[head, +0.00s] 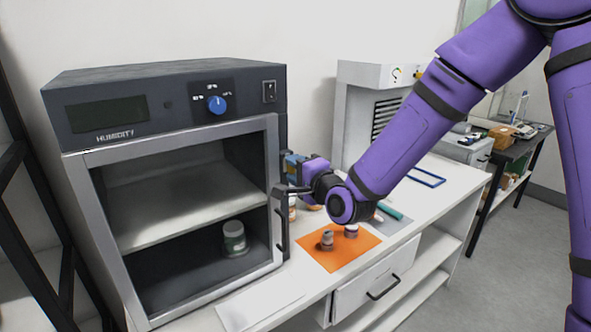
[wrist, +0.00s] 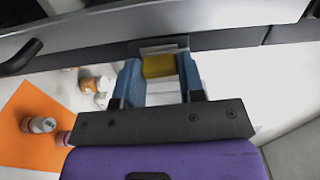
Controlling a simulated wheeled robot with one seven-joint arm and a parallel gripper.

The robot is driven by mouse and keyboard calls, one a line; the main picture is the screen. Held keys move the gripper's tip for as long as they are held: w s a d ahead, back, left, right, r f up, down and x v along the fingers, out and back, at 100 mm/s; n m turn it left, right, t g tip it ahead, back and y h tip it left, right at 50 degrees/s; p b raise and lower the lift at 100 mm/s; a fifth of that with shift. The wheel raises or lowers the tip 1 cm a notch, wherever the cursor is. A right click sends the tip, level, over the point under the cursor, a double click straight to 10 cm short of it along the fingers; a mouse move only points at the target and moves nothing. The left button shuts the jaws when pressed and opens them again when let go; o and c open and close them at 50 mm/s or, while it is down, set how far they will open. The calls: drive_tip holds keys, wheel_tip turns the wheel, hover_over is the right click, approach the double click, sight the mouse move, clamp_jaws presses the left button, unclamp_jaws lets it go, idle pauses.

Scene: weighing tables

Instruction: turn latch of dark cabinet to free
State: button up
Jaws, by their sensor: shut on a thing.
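The dark cabinet (head: 180,90) stands at the left in the head view, with "HUMIDITY" on its front panel. Its framed door (head: 272,200) looks shut, with a black handle (head: 282,225) at the right edge. My gripper (head: 292,165) is at the cabinet's right side, by the door's edge. In the wrist view its blue fingers (wrist: 158,82) are on either side of a yellow block (wrist: 159,66), which I take to be the latch, against a grey plate on the dark side. The jaws are shut on it. The latch's exact angle is hard to tell.
An orange mat (head: 340,262) with small jars (head: 327,240) lies on the white table, below and right of my gripper. A jar (head: 235,238) stands inside the cabinet. A light-grey machine (head: 365,110) stands behind my arm. The black handle (wrist: 20,57) juts out nearby.

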drive_tip(key=shift+m, duration=0.3)
drive_tip(key=shift+d, duration=0.1)
drive_tip(key=o, duration=0.9)
drive_tip(key=shift+o, duration=0.2)
